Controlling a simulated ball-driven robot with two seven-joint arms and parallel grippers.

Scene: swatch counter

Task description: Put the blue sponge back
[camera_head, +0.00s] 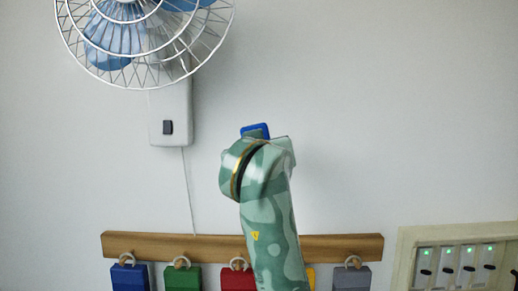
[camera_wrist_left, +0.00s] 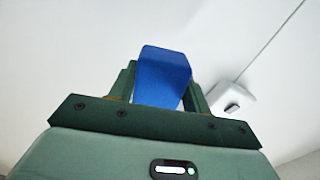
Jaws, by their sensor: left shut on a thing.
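My left gripper (camera_wrist_left: 163,100) is shut on a blue sponge (camera_wrist_left: 163,70), whose outer end sticks out between the two fingers. In the head view the sponge (camera_head: 255,131) shows as a small blue patch above my green patterned wrist, in front of the bare wall and above the wooden rail (camera_head: 215,245). My wrist hides the fingers and most of the sponge there. Another blue block (camera_head: 130,278) hangs by a ring at the rail's left end. My right gripper is in neither view.
Green (camera_head: 182,278), red (camera_head: 237,280), yellow (camera_head: 310,277) and grey (camera_head: 351,278) blocks also hang along the rail; my arm partly covers the yellow one. A caged fan (camera_head: 140,40) is upper left, its cord hanging down. A panel (camera_head: 455,262) with green lights stands right.

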